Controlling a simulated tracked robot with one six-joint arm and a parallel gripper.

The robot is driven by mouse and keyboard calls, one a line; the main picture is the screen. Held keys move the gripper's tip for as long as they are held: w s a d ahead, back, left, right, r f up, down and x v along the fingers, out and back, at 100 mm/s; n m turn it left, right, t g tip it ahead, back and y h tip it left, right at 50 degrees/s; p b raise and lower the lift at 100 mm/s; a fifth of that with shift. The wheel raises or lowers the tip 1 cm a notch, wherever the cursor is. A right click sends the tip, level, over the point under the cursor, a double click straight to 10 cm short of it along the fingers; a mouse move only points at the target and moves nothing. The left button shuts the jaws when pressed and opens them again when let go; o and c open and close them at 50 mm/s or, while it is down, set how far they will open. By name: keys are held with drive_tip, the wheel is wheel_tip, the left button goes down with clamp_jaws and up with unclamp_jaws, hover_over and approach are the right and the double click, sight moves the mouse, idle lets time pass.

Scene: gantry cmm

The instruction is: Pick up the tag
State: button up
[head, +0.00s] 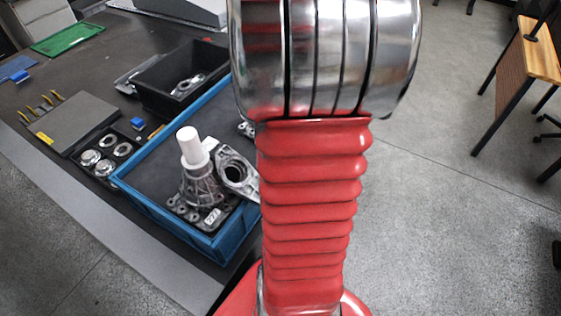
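A small white tag (213,216) with dark marks lies low on the front of a grey cast metal part (198,184). The marks are too small to read for sure. The part stands upright in a blue tray (136,195), with a white cylinder (190,146) on its top. My red arm and its bright metal section stand just right of the tray and hide its right side. My gripper is not in view, so its state and its distance from the tag do not show.
A second cast part (236,172) with a round hole sits beside the first. A black bin (181,78) stands behind the tray. Metal rings (91,158) lie in a dark holder to the left.

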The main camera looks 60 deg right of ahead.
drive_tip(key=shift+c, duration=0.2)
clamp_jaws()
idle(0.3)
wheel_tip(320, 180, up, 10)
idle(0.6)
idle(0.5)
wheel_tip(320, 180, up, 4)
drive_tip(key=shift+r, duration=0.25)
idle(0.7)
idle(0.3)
